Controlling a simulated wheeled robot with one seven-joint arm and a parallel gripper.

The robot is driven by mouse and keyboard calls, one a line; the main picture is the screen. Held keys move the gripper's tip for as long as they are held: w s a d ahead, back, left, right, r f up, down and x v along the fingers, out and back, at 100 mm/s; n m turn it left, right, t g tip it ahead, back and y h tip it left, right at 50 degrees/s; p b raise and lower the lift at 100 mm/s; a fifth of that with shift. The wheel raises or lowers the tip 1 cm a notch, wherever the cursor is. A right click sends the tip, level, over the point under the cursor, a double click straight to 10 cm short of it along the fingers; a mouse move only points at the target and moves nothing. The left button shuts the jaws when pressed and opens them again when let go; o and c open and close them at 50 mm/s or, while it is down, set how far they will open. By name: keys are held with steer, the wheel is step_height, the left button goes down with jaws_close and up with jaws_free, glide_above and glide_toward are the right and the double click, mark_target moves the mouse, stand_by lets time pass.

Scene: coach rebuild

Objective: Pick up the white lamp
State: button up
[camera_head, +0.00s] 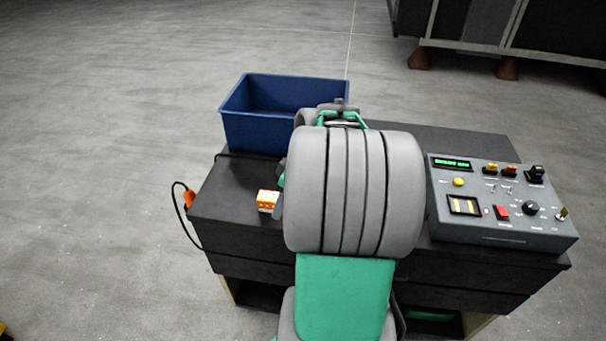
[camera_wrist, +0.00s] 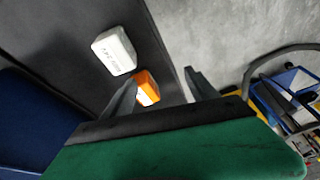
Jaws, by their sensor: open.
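The white lamp (camera_wrist: 114,50) is a small white block with rounded edges and dark lettering on its side. It lies on the dark bench top (camera_wrist: 80,20) in the wrist view. My gripper (camera_wrist: 160,77) is open, with its two dark fingers apart. The lamp is beyond the left finger in that view, outside the gap. An orange lamp-like block (camera_wrist: 147,86) with a pale side shows between the fingers, close to the left one. In the head view I cannot see the white lamp or my fingertips; my arm blocks part of the bench.
The orange block (camera_head: 268,199) sits near the bench's left side in the head view. A blue bin (camera_head: 262,132) stands at the back left. A grey control box (camera_head: 500,212) with knobs and switches stands on the right. A black cable (camera_head: 178,212) hangs off the left edge.

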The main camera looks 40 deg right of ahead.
steer(key=s+d+n, duration=0.1)
steer(key=s+d, duration=0.2)
steer(key=d, duration=0.6)
steer(key=shift+n+t+y, duration=0.3)
steer(key=shift+t, duration=0.2)
steer(key=x, duration=0.2)
steer(key=p+x, duration=0.1)
steer(key=x, duration=0.4)
steer(key=shift+w+a+p, duration=0.3)
steer(key=shift+w+a, duration=0.15)
jaws_close()
